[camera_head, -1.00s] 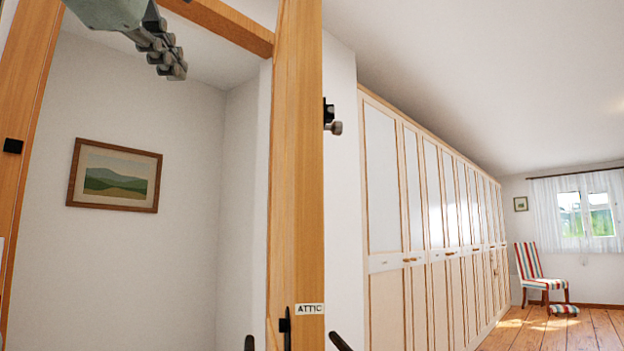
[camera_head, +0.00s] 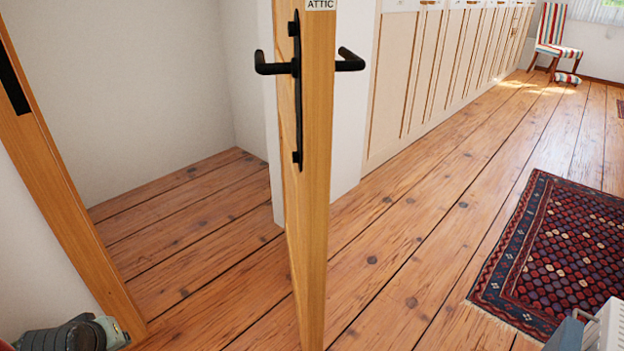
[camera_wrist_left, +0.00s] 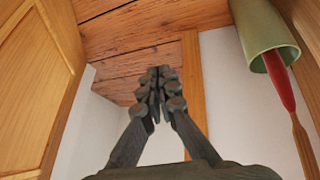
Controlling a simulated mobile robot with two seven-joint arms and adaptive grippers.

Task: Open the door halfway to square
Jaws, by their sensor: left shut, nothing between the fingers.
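The wooden door (camera_head: 314,220) stands open in the head view, seen nearly edge-on. A black lever handle (camera_head: 275,68) sticks out on its left and another (camera_head: 350,62) on its right. A black plate runs down its edge, under a white ATTIC label (camera_head: 321,5). To its left is the door frame (camera_head: 60,170), with a clear opening between. My left gripper (camera_wrist_left: 157,75) is shut and empty in the left wrist view, apart from any handle I can see. Its fingers do not show in the head view. My right gripper is not in view.
Plank floor (camera_head: 400,230) lies clear around the door. A patterned rug (camera_head: 560,250) is at the right, white wardrobes (camera_head: 440,60) and a striped chair (camera_head: 553,30) behind. The left wrist view shows a green cylinder (camera_wrist_left: 262,30) with a red object in it.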

